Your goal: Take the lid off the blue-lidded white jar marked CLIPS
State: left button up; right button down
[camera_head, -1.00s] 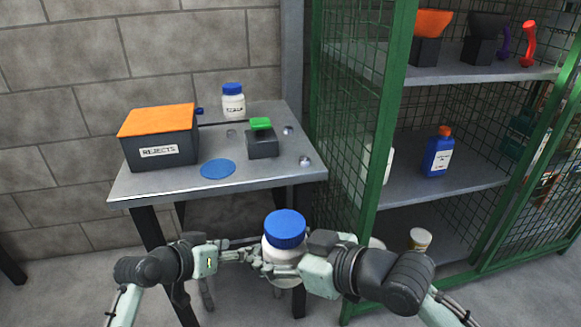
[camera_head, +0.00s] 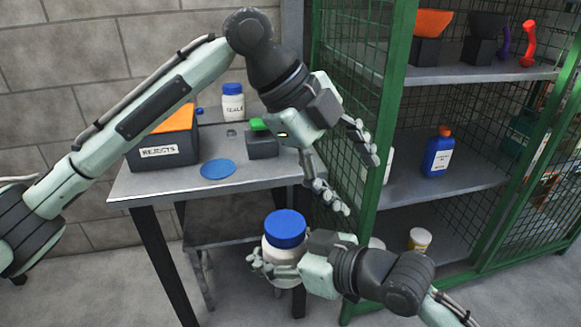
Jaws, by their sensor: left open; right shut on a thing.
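A white jar (camera_head: 284,255) with a ribbed blue lid (camera_head: 285,228) is held upright in front of the table. Its lid is on, and no marking shows on the side I see. My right gripper (camera_head: 272,266) comes in from the right and is shut on the jar's white body, below the lid. My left gripper (camera_head: 357,184) is open and empty, above and to the right of the jar, in front of the green mesh cage. Its two fingers are spread apart and do not touch the jar.
The table (camera_head: 150,190) bears a REJECTS box (camera_head: 165,152), a blue disc (camera_head: 218,169), a dark box with a green top (camera_head: 262,146) and another blue-lidded white jar (camera_head: 233,102). My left arm crosses above the table. The green cage (camera_head: 400,110) stands close on the right.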

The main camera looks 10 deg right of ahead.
aim_at(290, 221)
pick_arm(q)
jog(key=a+r+m+y, duration=0.1)
jog(key=a+m+y, duration=0.1)
jog(key=a, duration=0.1)
jog(key=a+r+m+y, duration=0.1)
jog(key=a+m+y, duration=0.1)
jog(key=a, duration=0.1)
jog(key=s+a+m+t+y, duration=0.1)
jog(key=a+m+y, duration=0.1)
jog(key=a, duration=0.1)
jog(key=shift+r+y, duration=0.4)
jog(key=shift+f, duration=0.2)
notch_tip(290, 221, down, 8)
jog(key=shift+w+r, duration=0.1)
jog(key=shift+r, duration=0.15)
jog(key=shift+c, duration=0.4)
